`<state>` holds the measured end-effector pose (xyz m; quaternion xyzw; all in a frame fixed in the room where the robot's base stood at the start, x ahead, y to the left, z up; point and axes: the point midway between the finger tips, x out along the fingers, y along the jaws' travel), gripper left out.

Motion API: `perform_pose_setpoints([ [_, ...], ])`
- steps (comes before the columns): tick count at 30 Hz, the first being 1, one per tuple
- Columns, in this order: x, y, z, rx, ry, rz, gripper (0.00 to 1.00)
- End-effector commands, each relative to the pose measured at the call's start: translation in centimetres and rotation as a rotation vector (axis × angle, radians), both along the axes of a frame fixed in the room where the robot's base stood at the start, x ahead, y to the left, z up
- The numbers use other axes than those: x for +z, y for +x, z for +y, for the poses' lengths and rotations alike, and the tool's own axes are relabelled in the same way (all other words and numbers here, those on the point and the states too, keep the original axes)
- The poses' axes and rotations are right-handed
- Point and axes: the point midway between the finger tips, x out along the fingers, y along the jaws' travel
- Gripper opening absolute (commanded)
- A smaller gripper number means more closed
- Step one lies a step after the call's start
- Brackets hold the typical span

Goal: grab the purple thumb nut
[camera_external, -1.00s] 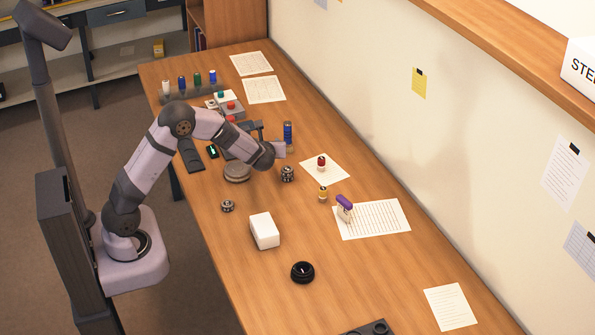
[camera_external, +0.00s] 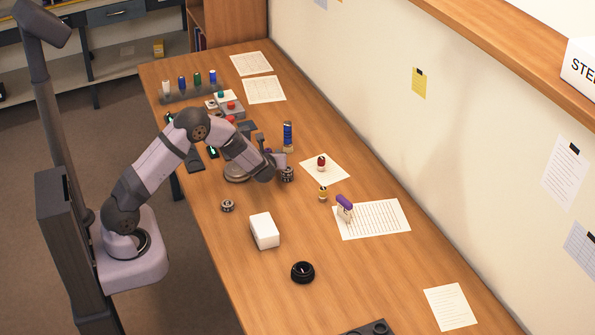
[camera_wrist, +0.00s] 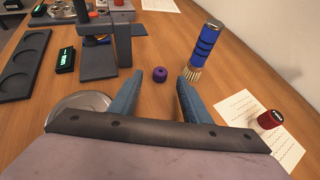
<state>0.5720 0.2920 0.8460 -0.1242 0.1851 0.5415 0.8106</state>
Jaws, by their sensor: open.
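The purple thumb nut (camera_wrist: 160,74) is a small purple ring with a dark hole, lying on the wooden table in the wrist view. It sits just beyond my gripper's fingertips, roughly centred between them. My gripper (camera_wrist: 160,92) is open, with nothing between its two blue-grey fingers. In the external view my gripper (camera_external: 276,160) is low over the table at the end of the bent arm; I cannot clearly make out the nut there.
A blue brush (camera_wrist: 205,47) stands close to the right of the nut. A dark fixture (camera_wrist: 98,50) stands to the left. A metal disc (camera_wrist: 80,108) lies near the left finger. A red-capped item (camera_wrist: 270,119) is on paper at right. A knurled ring (camera_external: 287,174) is beside the gripper.

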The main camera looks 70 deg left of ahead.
Motion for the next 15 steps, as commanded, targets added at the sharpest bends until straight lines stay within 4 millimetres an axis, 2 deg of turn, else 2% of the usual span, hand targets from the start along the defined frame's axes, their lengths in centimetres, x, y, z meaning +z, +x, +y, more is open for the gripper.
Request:
perform_pose_setpoints([
  [9,-1.5,1.3,3.1,0.002,-0.001,0.001,0.43],
  [15,-1.8,1.6,3.7,0.001,0.0,0.0,0.43],
])
